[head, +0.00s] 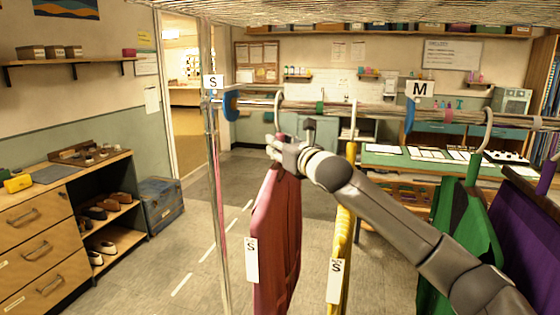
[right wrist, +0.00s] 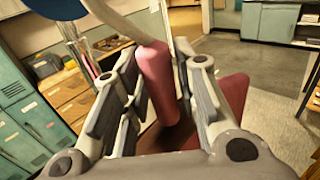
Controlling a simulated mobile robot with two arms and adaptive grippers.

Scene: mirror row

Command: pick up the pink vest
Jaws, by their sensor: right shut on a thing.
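The pink vest (head: 275,240), a dark rose colour with a white S tag, hangs from the rail (head: 370,113) in the head view. Its pale hook (head: 278,104) appears to be over the rail. My right gripper (head: 281,148) is at the top of the vest, just below the rail. In the right wrist view the fingers (right wrist: 160,90) are shut around the pink neck (right wrist: 157,75) below the hook. Dark rose cloth (right wrist: 233,92) shows beyond the fingers. The fingers hide part of the neck. My left gripper is in neither view.
A yellow garment (head: 345,240) hangs close on the right. Green (head: 460,240) and purple (head: 525,225) garments hang farther right. An S marker (head: 213,82) and an M marker (head: 420,91) sit on the rail. The rack's upright post (head: 216,190) stands left of the vest.

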